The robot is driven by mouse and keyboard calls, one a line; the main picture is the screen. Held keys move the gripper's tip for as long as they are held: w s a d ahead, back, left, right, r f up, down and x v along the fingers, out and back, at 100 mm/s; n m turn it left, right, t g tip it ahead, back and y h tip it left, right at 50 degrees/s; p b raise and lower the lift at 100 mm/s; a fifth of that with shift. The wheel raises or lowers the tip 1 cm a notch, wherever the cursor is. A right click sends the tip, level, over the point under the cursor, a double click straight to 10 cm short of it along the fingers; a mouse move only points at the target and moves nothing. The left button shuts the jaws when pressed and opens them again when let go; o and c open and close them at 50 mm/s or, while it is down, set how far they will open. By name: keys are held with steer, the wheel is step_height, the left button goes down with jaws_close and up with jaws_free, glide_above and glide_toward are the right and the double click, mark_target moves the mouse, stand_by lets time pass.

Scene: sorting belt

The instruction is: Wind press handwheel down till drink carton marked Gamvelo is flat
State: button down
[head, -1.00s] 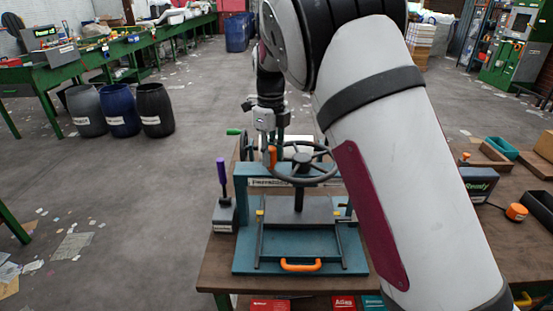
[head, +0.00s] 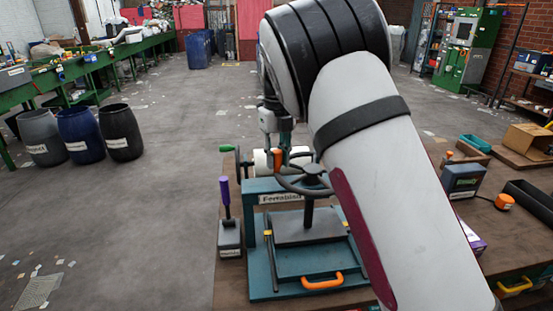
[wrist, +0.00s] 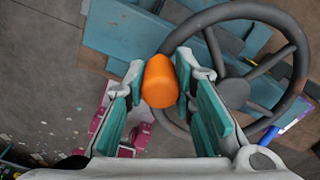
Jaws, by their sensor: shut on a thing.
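My gripper (wrist: 158,72) is shut on the orange knob (wrist: 159,84) of the handwheel, with one finger on each side. The dark handwheel (wrist: 291,50) spreads right of the fingers in the wrist view. In the head view my gripper (head: 276,150) is at the wheel's left side, and the handwheel (head: 300,188) is partly hidden by my arm. The blue press (head: 262,187) has a dark pressing plate (head: 308,228) under the wheel's screw and a tray with an orange handle (head: 322,282) in front. No carton or Gamvelo marking shows.
A grey block with a purple-handled lever (head: 229,235) stands left of the press. A white roll (head: 262,160) with a green crank handle lies behind it. Boxes and trays (head: 465,180) stand on the bench at the right. Barrels (head: 79,138) stand on the floor at far left.

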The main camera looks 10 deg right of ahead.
steer(key=shift+w+a, duration=0.1)
steer(key=c, duration=1.3)
jaws_free()
step_height(320, 180, up, 12)
steer(key=s+d+r+n+t+y, duration=0.1)
steer(key=s+d+r+n, duration=0.2)
steer(key=s+d+n, duration=0.35)
steer(key=s+d+r+n+t+y, duration=0.1)
steer(key=s+d+r+n, duration=0.2)
steer(key=s+n, duration=0.55)
steer(key=s+f+n+t, duration=0.1)
steer(key=s+f+n, duration=0.2)
steer(key=s+n, duration=0.2)
steer(key=s+d+f+n+t+h, duration=0.1)
steer(key=s+f+n, duration=0.2)
steer(key=s, duration=0.7)
steer(key=s+f+n+t+h, duration=0.1)
steer(key=s+f+n, duration=0.1)
steer(key=s+n, duration=0.5)
steer(key=shift+s+d+f+n, duration=0.35)
steer(key=shift+s+f+n, duration=0.05)
steer(key=shift+s, duration=0.3)
